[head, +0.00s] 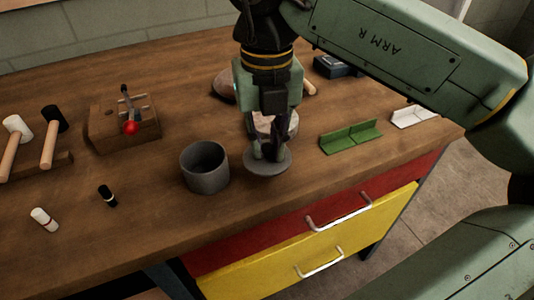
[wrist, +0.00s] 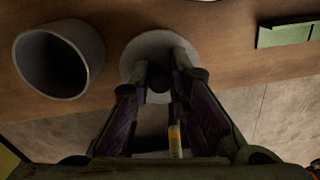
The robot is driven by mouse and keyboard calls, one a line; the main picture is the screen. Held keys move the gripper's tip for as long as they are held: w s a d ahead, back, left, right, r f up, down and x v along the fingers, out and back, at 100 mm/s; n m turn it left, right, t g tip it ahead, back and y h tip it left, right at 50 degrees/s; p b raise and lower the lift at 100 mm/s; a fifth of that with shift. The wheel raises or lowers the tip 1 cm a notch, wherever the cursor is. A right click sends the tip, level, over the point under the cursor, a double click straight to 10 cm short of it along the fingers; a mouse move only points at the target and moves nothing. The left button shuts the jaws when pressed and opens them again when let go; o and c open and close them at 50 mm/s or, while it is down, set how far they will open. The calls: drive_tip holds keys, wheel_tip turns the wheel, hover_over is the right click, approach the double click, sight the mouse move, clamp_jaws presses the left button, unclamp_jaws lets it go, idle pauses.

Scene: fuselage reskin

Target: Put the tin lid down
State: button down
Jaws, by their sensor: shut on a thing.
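The tin lid is a grey round disc (head: 280,165) with a small knob. It lies level, low over the wooden bench or on it; I cannot tell whether it touches. My gripper (head: 267,151) points down and is shut on the lid's knob. In the wrist view the fingertips (wrist: 160,75) close around the knob and the lid (wrist: 150,45) shows beyond them. The open grey tin (head: 192,180) stands upright just left of the lid, with a narrow gap between. It also shows in the wrist view (wrist: 91,70).
A green angle piece (head: 350,137) lies to the right, with a white one (head: 413,117) beyond. A wooden block with a red-knobbed lever (head: 125,125), mallets (head: 50,140) and two small bottles (head: 107,195) are left. The bench's front edge, above red and yellow drawers (head: 310,245), is near the lid.

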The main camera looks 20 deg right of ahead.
sight(267, 157)
drive_tip(key=shift+f+b, duration=1.1)
drive_tip(key=shift+f, duration=0.65)
drive_tip(key=shift+f, duration=0.25)
drive_tip(key=c, duration=1.5)
unclamp_jaws()
drive_tip(key=shift+c, duration=0.2)
drive_tip(key=shift+r, duration=0.2)
wheel_tip(267, 157, up, 12)
drive_tip(key=p, duration=0.8)
drive_tip(key=shift+r, duration=0.1)
